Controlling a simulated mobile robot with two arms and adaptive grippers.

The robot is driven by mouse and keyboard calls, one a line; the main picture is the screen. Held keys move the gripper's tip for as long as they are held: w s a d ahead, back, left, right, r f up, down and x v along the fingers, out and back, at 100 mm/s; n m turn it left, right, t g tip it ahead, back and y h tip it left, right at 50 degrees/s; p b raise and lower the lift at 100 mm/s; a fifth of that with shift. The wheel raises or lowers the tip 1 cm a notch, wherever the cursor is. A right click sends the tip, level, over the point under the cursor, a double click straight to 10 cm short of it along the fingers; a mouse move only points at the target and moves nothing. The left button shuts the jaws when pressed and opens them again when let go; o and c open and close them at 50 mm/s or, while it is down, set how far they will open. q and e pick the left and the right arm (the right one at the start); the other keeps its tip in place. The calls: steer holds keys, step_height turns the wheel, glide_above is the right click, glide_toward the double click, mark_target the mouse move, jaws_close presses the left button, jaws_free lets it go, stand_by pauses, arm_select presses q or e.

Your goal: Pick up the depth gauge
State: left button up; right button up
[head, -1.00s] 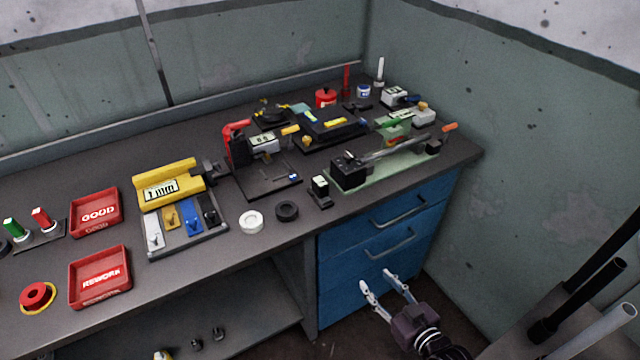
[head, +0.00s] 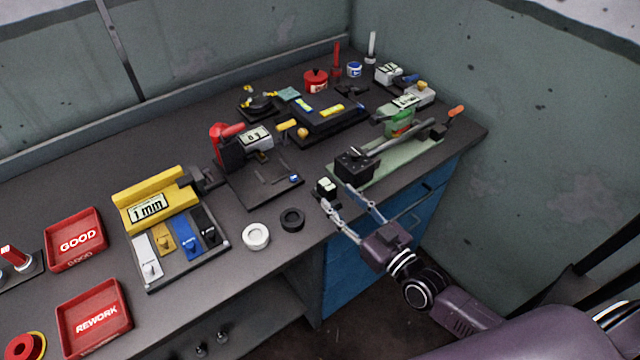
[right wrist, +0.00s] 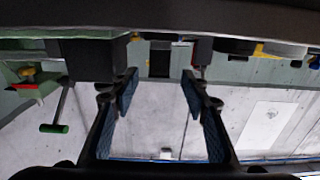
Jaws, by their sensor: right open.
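A small black block with a pale display on top (head: 326,186), which I take to be the depth gauge, stands upright near the table's front edge. My right gripper (head: 335,195) is open, its two fingers pointing at this block from the front edge side. In the right wrist view the open fingers (right wrist: 159,85) have clear space between them, and a small dark block (right wrist: 160,61) shows beyond their tips. I cannot tell whether either finger touches it. My left gripper is not in view.
A green-based fixture with a black block (head: 354,166) stands close to the right. A black ring (head: 292,219) and a white ring (head: 256,236) lie to the left. A yellow gauge stand (head: 155,199) and red trays (head: 76,240) are further left. Blue drawers (head: 345,275) are below.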

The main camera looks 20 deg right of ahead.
mark_target(333, 191)
steer(key=shift+w+a+r, duration=0.2)
steer(key=shift+w+r, duration=0.05)
steer(key=shift+w, duration=0.25)
steer(key=shift+p+x, duration=0.45)
steer(key=shift+x, duration=0.5)
steer(key=x, duration=0.3)
steer(key=shift+w+f, duration=0.15)
steer(key=shift+f, duration=0.15)
steer(key=c, duration=0.6)
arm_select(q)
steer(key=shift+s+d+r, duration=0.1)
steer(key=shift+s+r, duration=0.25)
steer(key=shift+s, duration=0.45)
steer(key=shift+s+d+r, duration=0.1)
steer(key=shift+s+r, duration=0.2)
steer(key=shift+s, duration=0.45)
arm_select(e)
steer(key=shift+r, duration=0.1)
jaws_close()
